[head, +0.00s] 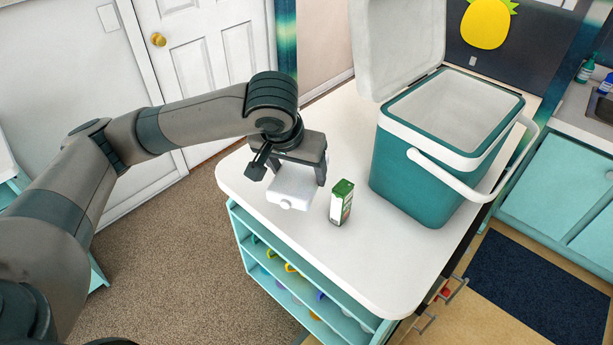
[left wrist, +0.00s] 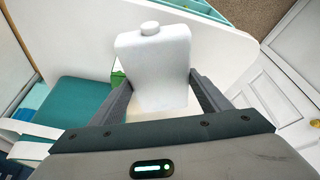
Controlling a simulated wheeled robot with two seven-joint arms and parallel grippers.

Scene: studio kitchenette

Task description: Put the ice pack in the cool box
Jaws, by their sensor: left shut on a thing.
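The ice pack (head: 292,187) is a white flat block with a small round cap, at the left end of the white counter. My left gripper (head: 294,172) is shut on it from above. In the left wrist view the ice pack (left wrist: 158,68) sits between the two fingers (left wrist: 160,100). I cannot tell whether it touches the counter. The teal cool box (head: 412,183) stands to the right on the counter, its white lid (head: 395,45) tilted open and its inside looking empty. Its white handle (head: 475,185) hangs at the front right. My right gripper is not in view.
A small green and white carton (head: 342,202) stands on the counter (head: 385,262) between the ice pack and the cool box. The counter's front is clear. Open teal shelves (head: 290,275) are below its left edge. A door (head: 205,60) is behind at the left.

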